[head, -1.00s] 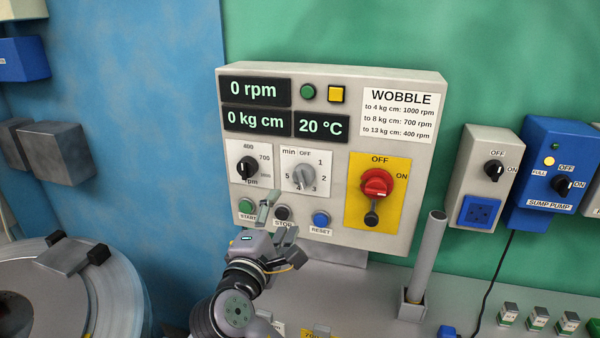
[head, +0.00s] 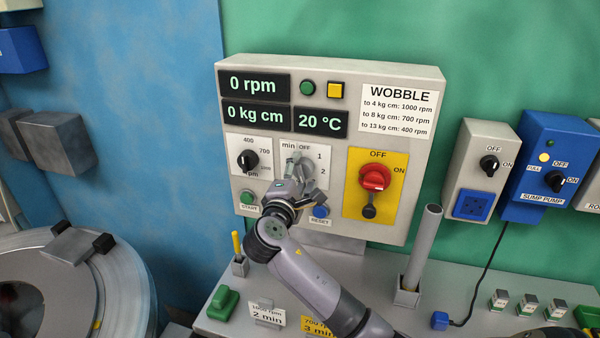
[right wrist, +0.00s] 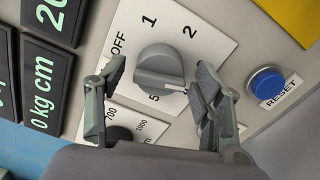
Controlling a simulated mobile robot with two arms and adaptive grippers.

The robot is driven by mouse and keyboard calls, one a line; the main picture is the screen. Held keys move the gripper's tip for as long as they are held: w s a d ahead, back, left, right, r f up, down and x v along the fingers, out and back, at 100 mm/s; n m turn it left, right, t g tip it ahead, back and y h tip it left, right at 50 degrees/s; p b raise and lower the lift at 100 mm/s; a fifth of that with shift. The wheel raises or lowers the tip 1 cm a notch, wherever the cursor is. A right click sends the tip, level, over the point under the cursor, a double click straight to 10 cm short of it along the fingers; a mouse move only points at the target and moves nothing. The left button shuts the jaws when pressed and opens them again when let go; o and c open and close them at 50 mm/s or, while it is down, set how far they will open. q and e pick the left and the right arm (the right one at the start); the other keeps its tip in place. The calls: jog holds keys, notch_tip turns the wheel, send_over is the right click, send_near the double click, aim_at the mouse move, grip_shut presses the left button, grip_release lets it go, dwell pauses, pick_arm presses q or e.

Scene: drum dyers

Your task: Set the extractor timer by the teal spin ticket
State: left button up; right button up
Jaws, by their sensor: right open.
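The grey timer knob (right wrist: 158,70) sits on a white dial plate marked OFF, 1, 2 and 5; the right wrist view shows its white pointer mark aimed toward the right finger, where the numbers are hidden. My right gripper (right wrist: 158,82) is open, with one finger on each side of the knob; I cannot tell whether they touch it. In the head view my right gripper (head: 297,178) covers much of the timer knob (head: 307,169). A white ticket (head: 265,312) reads 2 min and a yellow ticket (head: 318,328) reads 3 min. No teal ticket is recognisable.
The panel (head: 351,232) also carries the rpm knob (head: 248,160), a red switch (head: 374,178), the START button (head: 247,197) and the blue RESET button (head: 320,211). A grey upright tube (head: 425,245) stands to the right on the bench. A drum (head: 75,285) is at the left.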

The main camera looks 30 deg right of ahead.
jog(key=shift+c, duration=0.3)
jog(key=shift+c, duration=0.8)
jog(key=c, duration=0.9)
jog(key=m+b, duration=0.3)
jog(key=shift+f, duration=0.25)
jog(key=shift+r+m+b, duration=0.15)
jog(key=shift+m+b, duration=1.5)
jog(key=shift+m, duration=0.35)
jog(key=o, duration=1.1)
jog(key=shift+r, duration=0.15)
